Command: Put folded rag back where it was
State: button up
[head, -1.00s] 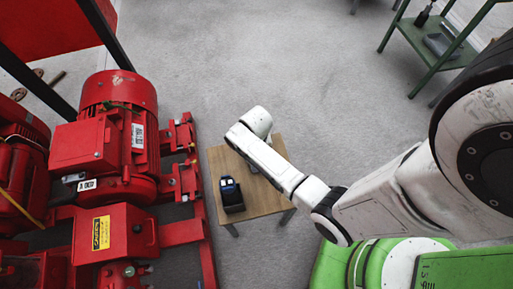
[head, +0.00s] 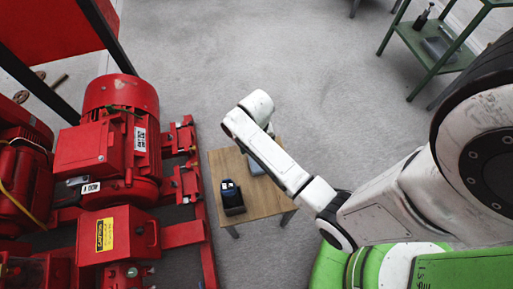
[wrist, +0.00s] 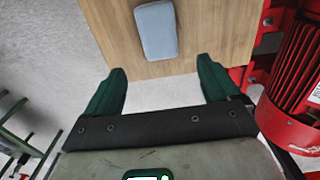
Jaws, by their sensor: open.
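The folded rag, a small grey-blue pad (wrist: 157,30), lies flat on the wooden table (wrist: 215,22) in the wrist view. In the head view a part of the rag (head: 254,168) shows on the table (head: 226,163), the rest hidden behind my arm. My gripper (wrist: 162,66) is open and empty. Its two dark green fingers are spread wide at the table's edge in the wrist view, with the rag beyond the fingertips and apart from them. In the head view my arm hides the fingers.
A dark box with a blue-and-white item (head: 231,196) stands on the table's left part. The red pumpset (head: 120,150) stands close left of the table. A green shelf (head: 430,50) with a few items is at the upper right. Grey floor beyond the table is clear.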

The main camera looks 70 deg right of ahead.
jog(key=s+a+r+n+t, duration=0.1)
jog(key=s+a+r+n, duration=0.7)
jog(key=a+r+n, duration=0.2)
jog(key=shift+s+a+r, duration=0.3)
jog(key=shift+a+r, duration=0.2)
jog(key=shift+r, duration=0.25)
dwell(0.3)
